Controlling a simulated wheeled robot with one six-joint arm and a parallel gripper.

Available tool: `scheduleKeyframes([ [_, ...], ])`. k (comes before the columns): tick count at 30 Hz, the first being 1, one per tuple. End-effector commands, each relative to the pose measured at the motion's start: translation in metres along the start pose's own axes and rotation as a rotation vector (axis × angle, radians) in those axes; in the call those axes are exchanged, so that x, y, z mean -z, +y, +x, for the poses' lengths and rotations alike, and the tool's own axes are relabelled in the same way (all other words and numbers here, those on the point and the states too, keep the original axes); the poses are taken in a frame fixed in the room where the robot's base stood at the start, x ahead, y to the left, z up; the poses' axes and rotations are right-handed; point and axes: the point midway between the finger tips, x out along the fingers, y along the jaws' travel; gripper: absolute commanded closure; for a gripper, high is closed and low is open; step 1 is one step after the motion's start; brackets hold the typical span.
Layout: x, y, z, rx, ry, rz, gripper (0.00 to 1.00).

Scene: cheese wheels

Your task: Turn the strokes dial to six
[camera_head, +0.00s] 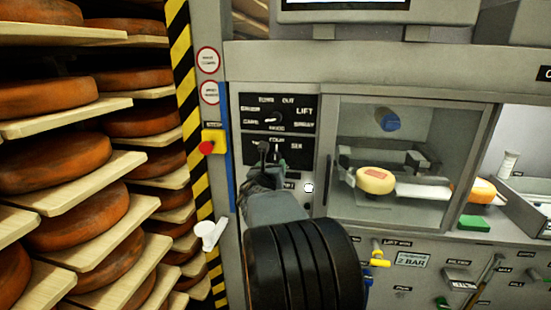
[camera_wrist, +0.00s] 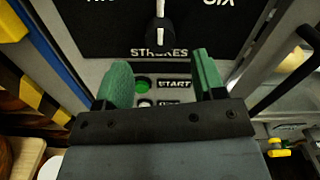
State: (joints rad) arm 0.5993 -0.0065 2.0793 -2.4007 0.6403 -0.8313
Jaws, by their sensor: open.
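The strokes dial (camera_wrist: 160,28) is a black knob with a white line on a black panel, above the word STROKES. Its white line points roughly straight up in the wrist view, with SIX printed to its upper right. In the head view the words FOUR and SIX show on the lower panel, and my gripper hides much of the dial. My gripper (camera_wrist: 162,74) has two green fingers spread apart with nothing between them. The fingers are below the dial in the wrist view, one to each side of its line, and apart from it.
A green START button (camera_wrist: 144,86) shows between the fingers. Another dial (camera_head: 272,118) sits above. A red emergency button (camera_head: 206,147) is to the left. A glass-fronted chamber with a yellow cheese (camera_head: 375,180) is to the right; cheese racks (camera_head: 80,110) fill the left.

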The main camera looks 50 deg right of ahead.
Motion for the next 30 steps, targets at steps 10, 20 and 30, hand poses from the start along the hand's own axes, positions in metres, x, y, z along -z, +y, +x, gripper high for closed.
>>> scheduleKeyframes([
  [10,-0.001,0.0,0.05,0.0,0.001,0.0,0.37],
  [20,0.0,0.0,0.062,0.0,0.001,0.002,0.37],
  [30,0.0,0.0,0.062,0.0,0.001,0.002,0.51],
])
